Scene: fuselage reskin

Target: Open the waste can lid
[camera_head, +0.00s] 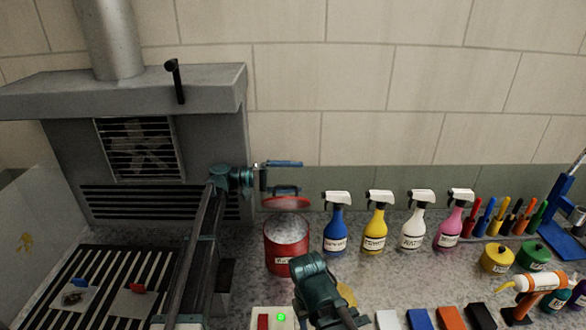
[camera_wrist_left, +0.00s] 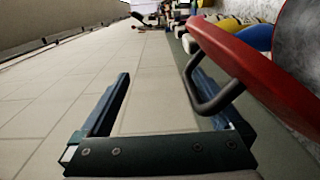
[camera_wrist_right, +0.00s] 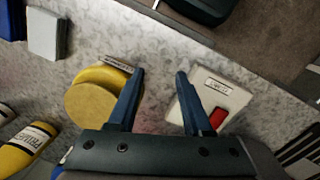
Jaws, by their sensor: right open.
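The lid has a dark loop handle (camera_wrist_left: 213,103). My left gripper (camera_head: 290,176) is open beside the lid. One finger overlaps the handle loop in the left wrist view; whether they touch I cannot tell. My right gripper (camera_wrist_right: 160,72) is open and empty over the bench, in front of the can.
Several spray bottles (camera_head: 335,230) stand right of the can. A grey fume hood (camera_head: 220,110) is on the left. Below my right gripper are a yellow round container (camera_wrist_right: 90,105) and a pale box with a red switch (camera_wrist_right: 215,95). Coloured blocks (camera_head: 450,318) lie at the front.

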